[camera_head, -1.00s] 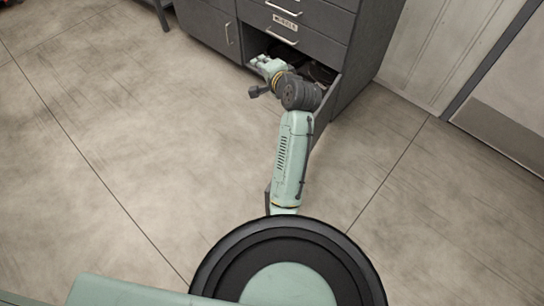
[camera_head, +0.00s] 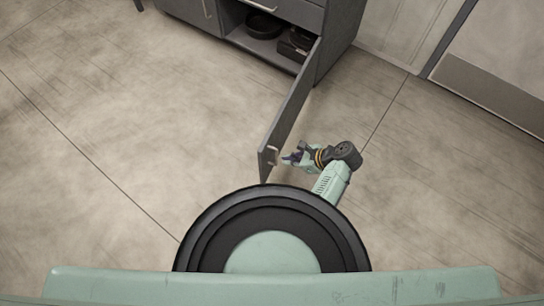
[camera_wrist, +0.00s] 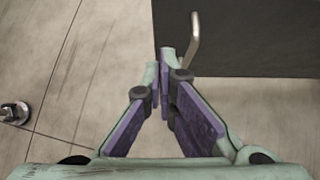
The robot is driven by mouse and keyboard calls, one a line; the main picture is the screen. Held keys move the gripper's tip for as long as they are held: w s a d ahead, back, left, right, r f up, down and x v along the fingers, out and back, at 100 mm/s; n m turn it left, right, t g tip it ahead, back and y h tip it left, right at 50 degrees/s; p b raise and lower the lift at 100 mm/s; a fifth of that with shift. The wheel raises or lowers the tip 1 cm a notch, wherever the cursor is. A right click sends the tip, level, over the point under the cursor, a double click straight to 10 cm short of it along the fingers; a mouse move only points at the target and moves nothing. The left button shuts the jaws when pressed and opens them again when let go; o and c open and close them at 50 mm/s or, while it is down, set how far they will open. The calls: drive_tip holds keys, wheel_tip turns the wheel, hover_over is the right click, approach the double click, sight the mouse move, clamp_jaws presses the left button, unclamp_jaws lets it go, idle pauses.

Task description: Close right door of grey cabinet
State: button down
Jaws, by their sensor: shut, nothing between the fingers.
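The grey cabinet (camera_head: 338,40) stands at the top of the head view. Its right door (camera_head: 292,105) is swung wide open and reaches out towards me, with its free edge near my base. The door's metal handle (camera_head: 274,156) is close to that free edge; it also shows in the wrist view (camera_wrist: 194,40), beside the dark door panel (camera_wrist: 265,40). My gripper (camera_head: 287,158) is on the right, outer side of the door, close to the handle. Its fingers (camera_wrist: 160,58) are shut and empty. I cannot tell whether they touch the door.
A black pan (camera_head: 264,25) and a dark box (camera_head: 297,42) sit inside the open compartment. The left cabinet door (camera_head: 190,8) is shut. A wall door (camera_head: 500,55) stands at the upper right. The floor on both sides of the open door is clear.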

sight(263, 158)
drive_tip(key=shift+w+a+f+p, duration=0.2)
drive_tip(key=shift+w+a+f, duration=0.25)
drive_tip(key=shift+a, duration=0.55)
drive_tip(key=shift+w+a+f+p, duration=0.15)
drive_tip(key=shift+w+a+f, duration=0.25)
drive_tip(key=shift+a, duration=0.6)
drive_tip(key=shift+w+a+f+p, duration=0.2)
drive_tip(key=shift+w+a+f, duration=0.25)
drive_tip(key=shift+a, duration=0.55)
